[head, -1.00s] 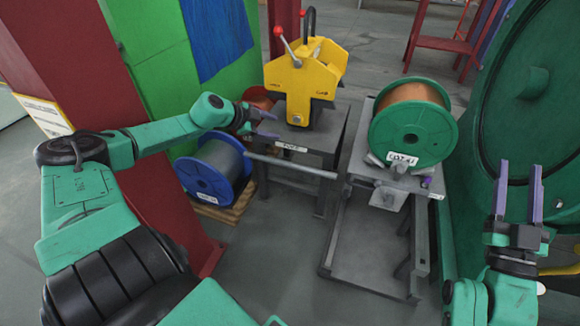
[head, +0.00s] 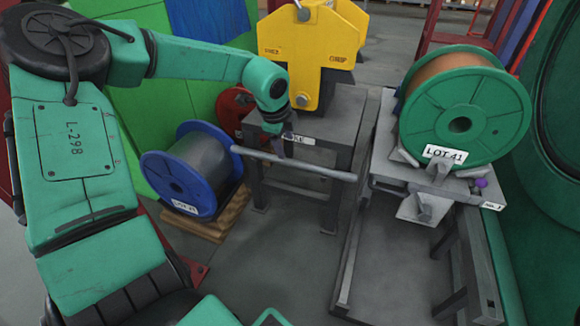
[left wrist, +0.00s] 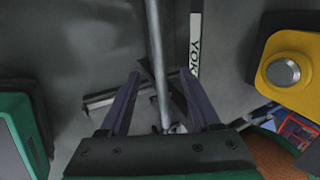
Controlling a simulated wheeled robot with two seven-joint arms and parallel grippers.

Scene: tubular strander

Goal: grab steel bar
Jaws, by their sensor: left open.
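The steel bar (head: 295,164) is a thin grey rod lying roughly level along the front of the small dark table (head: 350,160). In the left wrist view the bar (left wrist: 158,60) runs lengthwise between the two purple-grey fingers. My left gripper (left wrist: 160,85) is open, with one finger on each side of the bar and apart from it in the picture. In the head view my left gripper (head: 282,140) points down at the bar, its fingers partly hidden by its wrist. My right gripper is out of view.
A yellow device (head: 310,45) stands on the table. A blue spool (head: 185,175) sits on a wooden pallet at the left. A green spool labelled LOT 41 (head: 480,110) rests on a grey cart (head: 385,260) at the right.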

